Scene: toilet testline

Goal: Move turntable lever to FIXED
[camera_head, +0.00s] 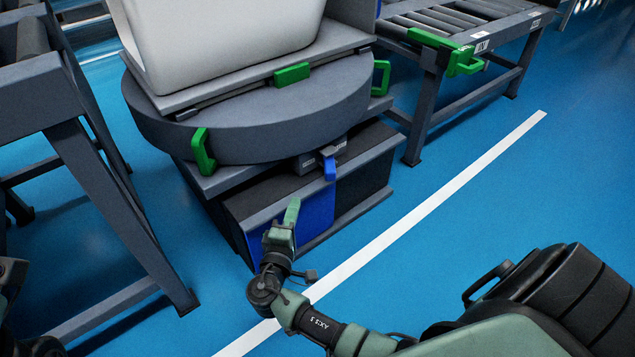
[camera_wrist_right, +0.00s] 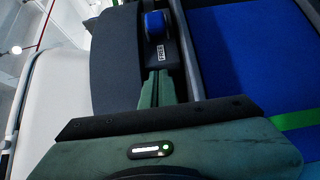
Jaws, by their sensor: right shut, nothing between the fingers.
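The turntable (camera_head: 250,120) is a thick grey disc on a dark base. Its lever (camera_head: 329,168) is blue and hangs at the front, below the disc's rim. In the right wrist view the blue lever (camera_wrist_right: 155,22) is at the top, with a small white label (camera_wrist_right: 164,50) beside it that seems to read FREE. My right gripper (camera_head: 292,208) is shut and empty, in front of the blue panel, below and left of the lever. In the right wrist view its green fingers (camera_wrist_right: 156,84) point toward the lever, apart from it. My left gripper is not in view.
A white basin-like body (camera_head: 215,40) stands on the turntable. Green handles (camera_head: 204,150) stick out around the disc. A roller conveyor (camera_head: 455,20) stands at the back right and a grey frame (camera_head: 110,190) at the left.

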